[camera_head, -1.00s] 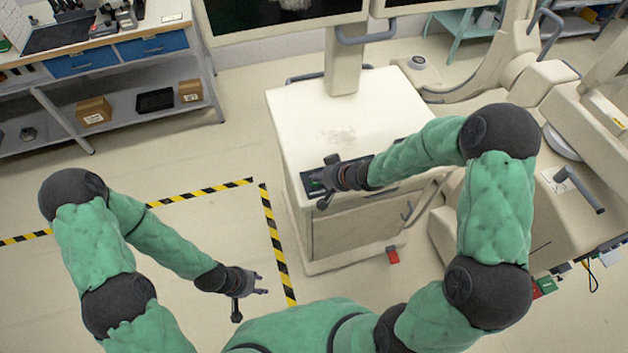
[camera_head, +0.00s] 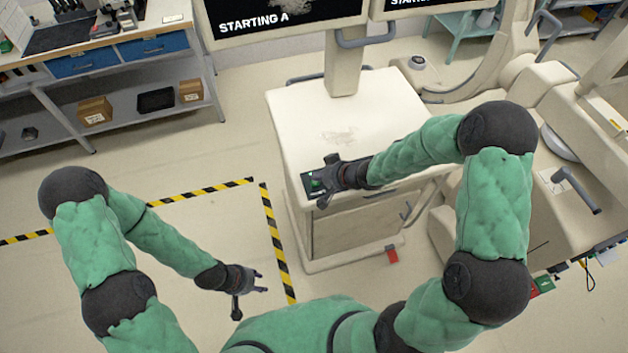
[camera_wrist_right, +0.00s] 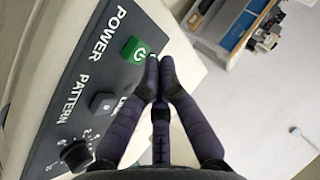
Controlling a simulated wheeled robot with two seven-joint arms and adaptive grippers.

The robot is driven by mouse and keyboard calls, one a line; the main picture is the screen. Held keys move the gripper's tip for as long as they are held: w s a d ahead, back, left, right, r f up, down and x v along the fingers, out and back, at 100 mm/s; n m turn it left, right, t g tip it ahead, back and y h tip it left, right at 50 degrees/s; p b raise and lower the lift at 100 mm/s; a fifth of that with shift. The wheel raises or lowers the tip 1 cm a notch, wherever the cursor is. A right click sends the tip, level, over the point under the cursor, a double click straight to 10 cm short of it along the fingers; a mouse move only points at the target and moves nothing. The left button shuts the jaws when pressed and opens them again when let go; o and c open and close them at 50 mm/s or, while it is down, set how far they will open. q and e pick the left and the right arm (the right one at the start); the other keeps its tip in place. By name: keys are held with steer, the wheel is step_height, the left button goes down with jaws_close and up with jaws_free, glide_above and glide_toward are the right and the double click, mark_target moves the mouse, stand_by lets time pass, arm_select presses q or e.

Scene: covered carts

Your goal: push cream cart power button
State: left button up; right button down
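The cream cart (camera_head: 350,110) stands in the middle of the head view. Its dark control panel (camera_wrist_right: 70,120) has a green power button (camera_wrist_right: 135,48), labelled POWER, which also shows in the head view (camera_head: 316,183). My right gripper (camera_wrist_right: 160,62) has its fingertips together beside the button's right edge in the right wrist view; I cannot tell whether they touch it. In the head view my right gripper (camera_head: 325,182) is over the panel at the cart's front left. My left gripper (camera_head: 262,282) is open and empty, low over the floor left of the cart.
A screen (camera_head: 290,22) above the cart reads "STARTING A". A workbench (camera_head: 130,55) stands at the back left. Yellow-black tape (camera_head: 272,235) marks the floor. Cream equipment (camera_head: 530,215) stands at right.

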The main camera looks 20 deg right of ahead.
mark_target(318, 183)
step_height(318, 183, up, 6)
steer(key=p, duration=0.7)
steer(key=shift+r, duration=0.1)
stand_by(1.2)
